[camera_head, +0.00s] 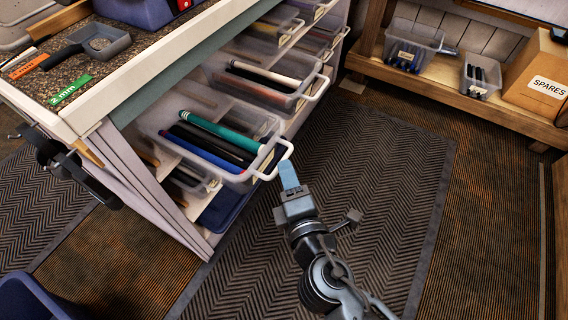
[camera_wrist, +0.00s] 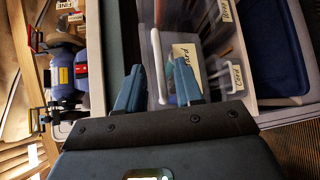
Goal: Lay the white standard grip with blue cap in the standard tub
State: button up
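A clear tub (camera_head: 215,135) is pulled out from the cabinet and holds a green grip (camera_head: 222,131), a blue grip (camera_head: 205,153) and dark grips. Its pale handle (camera_head: 270,166) is at the front. My gripper (camera_head: 288,174) is at this handle. In the wrist view my two blue fingers (camera_wrist: 158,88) are apart, with the white handle bar (camera_wrist: 157,60) between them; contact cannot be told. A white grip (camera_head: 264,73) lies in the tub behind (camera_head: 240,85); no blue cap can be made out. I cannot tell which tub is the standard one.
The cabinet top (camera_head: 130,55) carries a small grey tray (camera_head: 98,42) and a green "2 mm" strip (camera_head: 69,90). A low bench at right holds clear bins (camera_head: 412,48) and a "SPARES" box (camera_head: 540,80). The ribbed mat (camera_head: 370,160) is clear.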

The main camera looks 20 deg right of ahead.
jog(key=shift+s+r, duration=0.15)
jog(key=shift+s, duration=0.55)
jog(key=shift+s+r, duration=0.1)
jog(key=shift+s, duration=0.55)
jog(key=shift+s, duration=0.1)
